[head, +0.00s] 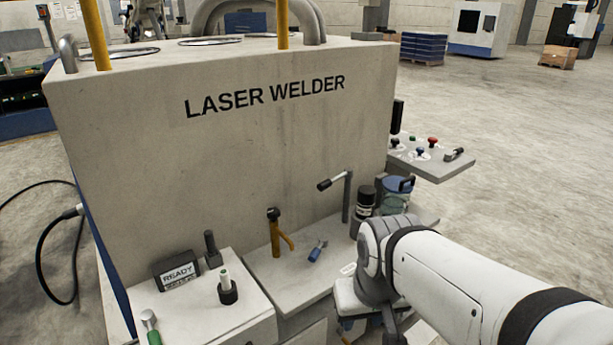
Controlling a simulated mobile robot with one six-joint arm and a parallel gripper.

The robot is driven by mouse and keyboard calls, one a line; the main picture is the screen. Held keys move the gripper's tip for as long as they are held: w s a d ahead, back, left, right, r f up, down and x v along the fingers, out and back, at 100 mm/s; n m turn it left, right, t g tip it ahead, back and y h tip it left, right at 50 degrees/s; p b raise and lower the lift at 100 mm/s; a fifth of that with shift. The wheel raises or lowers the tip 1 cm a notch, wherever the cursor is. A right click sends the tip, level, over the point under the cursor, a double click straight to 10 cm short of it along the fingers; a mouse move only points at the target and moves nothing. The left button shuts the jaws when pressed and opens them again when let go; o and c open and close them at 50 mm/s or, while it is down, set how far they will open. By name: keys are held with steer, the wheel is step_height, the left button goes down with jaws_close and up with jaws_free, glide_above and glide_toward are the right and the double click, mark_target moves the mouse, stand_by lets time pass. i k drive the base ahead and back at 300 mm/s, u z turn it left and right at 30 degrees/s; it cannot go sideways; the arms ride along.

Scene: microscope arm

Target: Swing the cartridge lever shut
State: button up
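A lever (332,184) with a black-and-white grip sticks out to the left from a grey post (347,197) on the bench by the laser welder. A second, yellow lever-like part (276,235) with a black top and a slanted side arm stands upright to its left. I cannot tell which of them is the cartridge lever, and no cartridge is clearly seen. My arm comes in from the right, and its grey wrist ends in front of the bench, right of both parts. My gripper (392,322) is mostly hidden at the bottom edge; its fingers cannot be made out.
A blue-handled tool (317,251) lies on the bench. A dark cylinder (366,201) and a blue-lidded jar (397,193) stand close behind my wrist. A READY sign (177,274) and a black knob (228,291) are at left. The welder's wall (225,150) closes off the back.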

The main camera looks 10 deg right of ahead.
mark_target(347, 171)
steer(key=u, duration=0.15)
steer(key=i, duration=0.85)
